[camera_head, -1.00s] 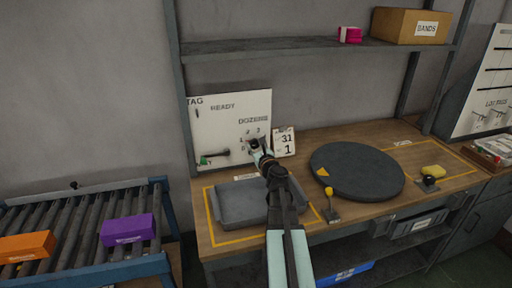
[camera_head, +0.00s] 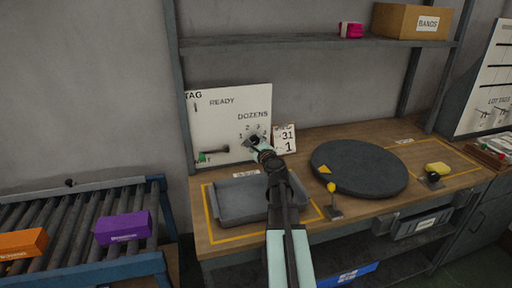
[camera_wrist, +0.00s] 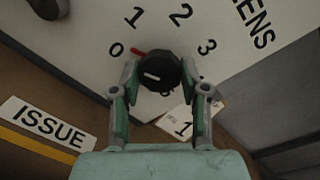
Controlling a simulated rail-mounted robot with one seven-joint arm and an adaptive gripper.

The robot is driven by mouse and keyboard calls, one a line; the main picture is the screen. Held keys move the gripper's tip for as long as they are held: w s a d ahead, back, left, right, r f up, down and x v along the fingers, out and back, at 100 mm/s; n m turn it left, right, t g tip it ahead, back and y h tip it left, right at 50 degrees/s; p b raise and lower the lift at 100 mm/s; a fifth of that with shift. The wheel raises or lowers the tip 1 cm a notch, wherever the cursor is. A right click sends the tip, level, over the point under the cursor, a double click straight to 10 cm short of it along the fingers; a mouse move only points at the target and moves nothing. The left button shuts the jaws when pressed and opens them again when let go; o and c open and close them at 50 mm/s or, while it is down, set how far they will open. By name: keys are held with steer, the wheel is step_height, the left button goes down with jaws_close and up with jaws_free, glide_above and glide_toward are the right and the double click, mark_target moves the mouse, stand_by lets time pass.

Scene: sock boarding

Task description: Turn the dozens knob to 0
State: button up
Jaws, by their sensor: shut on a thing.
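The dozens knob (camera_wrist: 160,70) is a round black knob with a white mark and a red pointer, on the white board (camera_head: 225,110) below the word DOZENS. In the wrist view the numbers 0, 1, 2 and 3 show around it. The red pointer points up and left, between 0 and 1 and nearer 0. My gripper (camera_wrist: 159,77) has one finger on each side of the knob and is shut on it. In the head view my gripper (camera_head: 257,143) covers most of the knob. The lower numbers are partly hidden by the knob and fingers.
A card reading 31 and 1 (camera_head: 285,139) stands just right of the knob. Another knob with a dark handle (camera_head: 215,151) is on the board's lower left. A grey tray (camera_head: 226,212) lies below, and a dark round turntable (camera_head: 358,168) is to the right.

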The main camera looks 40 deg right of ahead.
steer(key=shift+n+b, duration=0.6)
steer(key=shift+n, duration=0.6)
steer(key=o, duration=1.1)
steer(key=shift+o, duration=0.2)
steer(key=v, duration=0.7)
steer(key=shift+s, duration=0.15)
steer(key=shift+a+r, duration=0.1)
steer(key=shift+a, duration=0.05)
